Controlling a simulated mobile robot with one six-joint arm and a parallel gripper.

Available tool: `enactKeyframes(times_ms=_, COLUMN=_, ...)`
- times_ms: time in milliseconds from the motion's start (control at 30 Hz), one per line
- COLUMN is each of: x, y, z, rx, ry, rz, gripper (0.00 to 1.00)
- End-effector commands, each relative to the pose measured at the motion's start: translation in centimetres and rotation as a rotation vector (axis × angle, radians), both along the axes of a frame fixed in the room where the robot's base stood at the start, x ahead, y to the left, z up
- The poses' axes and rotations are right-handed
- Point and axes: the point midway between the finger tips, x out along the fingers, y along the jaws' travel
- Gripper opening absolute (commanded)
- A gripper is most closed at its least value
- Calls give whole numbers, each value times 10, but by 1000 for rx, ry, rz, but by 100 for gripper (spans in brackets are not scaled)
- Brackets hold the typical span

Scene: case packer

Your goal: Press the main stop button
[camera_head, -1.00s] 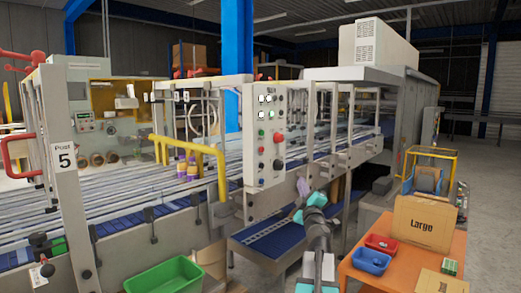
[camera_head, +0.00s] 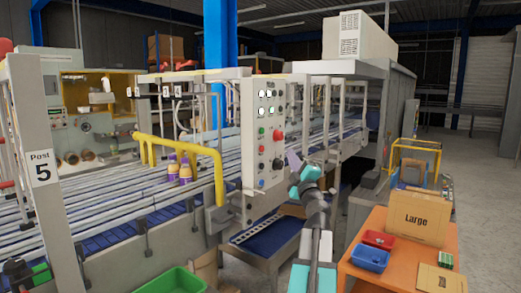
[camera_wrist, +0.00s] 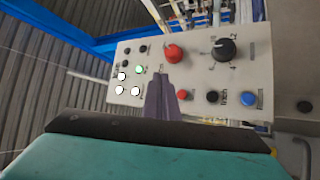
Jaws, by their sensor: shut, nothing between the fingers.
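A grey control panel (camera_head: 250,150) stands upright beside the conveyor. It carries a large red mushroom button (camera_head: 278,137), which shows in the wrist view (camera_wrist: 174,53) just beyond my fingertips. My gripper (camera_head: 292,158) is shut and empty, in front of the panel's right edge. In the wrist view its joined purple-grey fingers (camera_wrist: 161,78) point at the panel, with the tips just below and left of the red button in the picture. Whether they touch the panel cannot be told. A smaller red button (camera_wrist: 182,95) sits right of the fingers.
A black rotary knob (camera_wrist: 224,50) is beside the red button; a lit green button (camera_wrist: 140,70), several white ones and a blue button (camera_wrist: 249,101) share the panel. A yellow rail (camera_head: 190,147) stands left. An orange table (camera_head: 400,270) with bins is at the right.

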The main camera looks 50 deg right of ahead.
Motion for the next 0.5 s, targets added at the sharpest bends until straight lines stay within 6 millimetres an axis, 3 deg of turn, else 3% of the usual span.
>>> enactKeyframes(times_ms=500, x=-2, y=-4, z=0, rx=0, ry=0, rz=-8, gripper=0)
